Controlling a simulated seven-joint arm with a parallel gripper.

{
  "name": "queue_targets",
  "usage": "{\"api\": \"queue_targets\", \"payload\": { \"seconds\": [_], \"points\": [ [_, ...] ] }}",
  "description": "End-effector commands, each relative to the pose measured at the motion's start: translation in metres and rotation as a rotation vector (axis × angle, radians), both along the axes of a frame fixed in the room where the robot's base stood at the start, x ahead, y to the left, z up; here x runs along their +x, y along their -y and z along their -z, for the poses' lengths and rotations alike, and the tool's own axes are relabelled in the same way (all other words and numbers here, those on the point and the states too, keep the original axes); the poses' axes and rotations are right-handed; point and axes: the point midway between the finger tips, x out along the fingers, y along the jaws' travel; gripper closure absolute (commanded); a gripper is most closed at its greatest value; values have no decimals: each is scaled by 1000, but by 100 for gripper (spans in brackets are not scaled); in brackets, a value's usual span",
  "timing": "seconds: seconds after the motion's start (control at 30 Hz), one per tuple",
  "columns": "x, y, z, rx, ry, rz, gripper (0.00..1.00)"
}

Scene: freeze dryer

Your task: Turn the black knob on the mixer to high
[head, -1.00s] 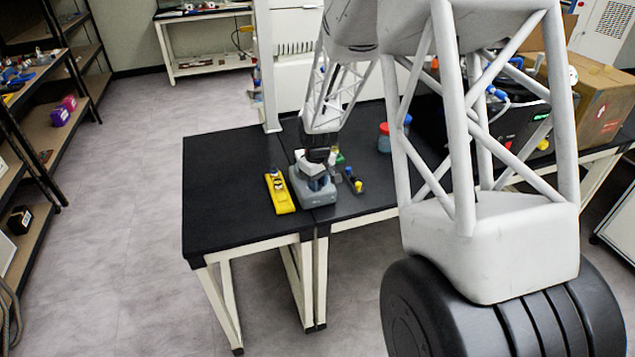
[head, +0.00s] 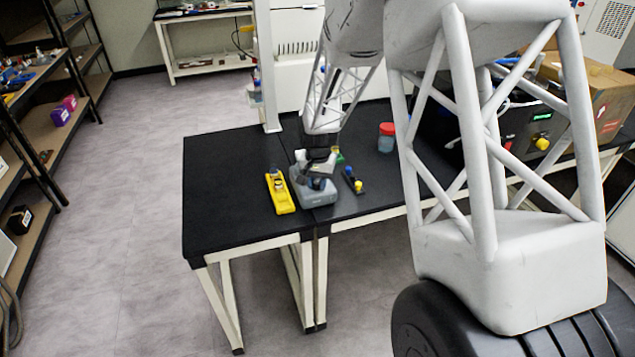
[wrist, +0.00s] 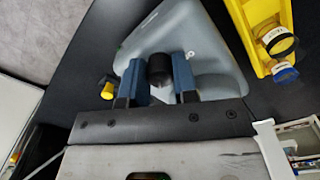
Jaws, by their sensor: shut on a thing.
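The mixer is a grey, rounded body (head: 304,194) on the black table in the head view, near the seam between two tables. In the wrist view its smooth grey top (wrist: 207,42) fills the upper middle. The black knob (wrist: 160,69) stands on the mixer between my blue fingers. My gripper (wrist: 158,80) is shut on the knob, one finger on each side. In the head view my gripper (head: 317,172) reaches down over the mixer. The knob's markings and setting cannot be read.
A yellow rack (head: 280,194) stands close on the mixer's left. A small dark holder with coloured caps (head: 354,182) is on its right. A red-lidded jar (head: 387,138) stands farther back. The left part of the black table (head: 222,185) is clear.

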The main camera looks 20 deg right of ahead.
Motion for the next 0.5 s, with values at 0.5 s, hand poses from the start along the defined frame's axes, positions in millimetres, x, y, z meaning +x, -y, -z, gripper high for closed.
{"api": "queue_targets", "payload": {
  "seconds": [0.5],
  "points": [
    [1,0,-1,0,2,282,97]
  ]
}}
